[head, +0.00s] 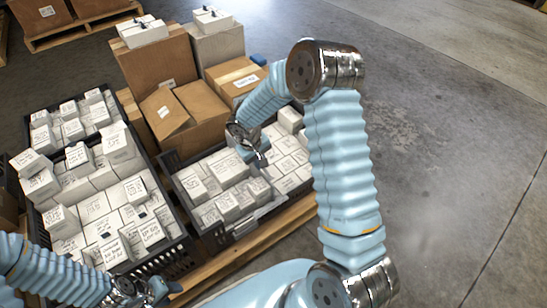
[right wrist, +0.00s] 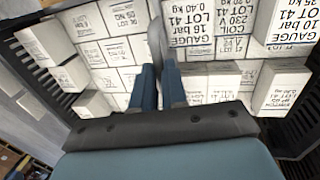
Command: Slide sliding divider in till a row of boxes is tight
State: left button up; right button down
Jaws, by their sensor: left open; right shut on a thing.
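My right gripper (head: 260,155) reaches down into the dark crate (head: 212,232) in the middle, over white labelled boxes (head: 228,172). In the right wrist view its blue fingers (right wrist: 162,78) are shut on a thin grey plate, the sliding divider (right wrist: 156,32), seen nearly edge-on. White boxes stand on both sides of the divider, and more (right wrist: 215,82) lie around the fingertips. The divider's lower part is hidden. Whether the row is tight cannot be told. My left gripper (head: 160,290) is open and empty at the lower left, near the larger crate's front corner.
A larger dark crate (head: 178,252) full of white boxes stands at left, with another filled crate behind. Brown cartons (head: 158,62) are stacked behind the middle crate. A wooden pallet (head: 255,245) edges the front. Concrete floor at right is clear.

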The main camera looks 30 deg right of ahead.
jog(key=shift+s+a, duration=0.1)
jog(key=shift+a, duration=0.75)
jog(key=c, duration=1.2)
grip_release()
jog(key=shift+o, duration=0.2)
notch_tip(320, 180, up, 14)
jog(key=a+p, duration=0.1)
jog(key=a, duration=0.1)
jog(key=shift+a+f, duration=0.2)
jog(key=shift+a, duration=0.15)
jog(key=shift+s, duration=0.1)
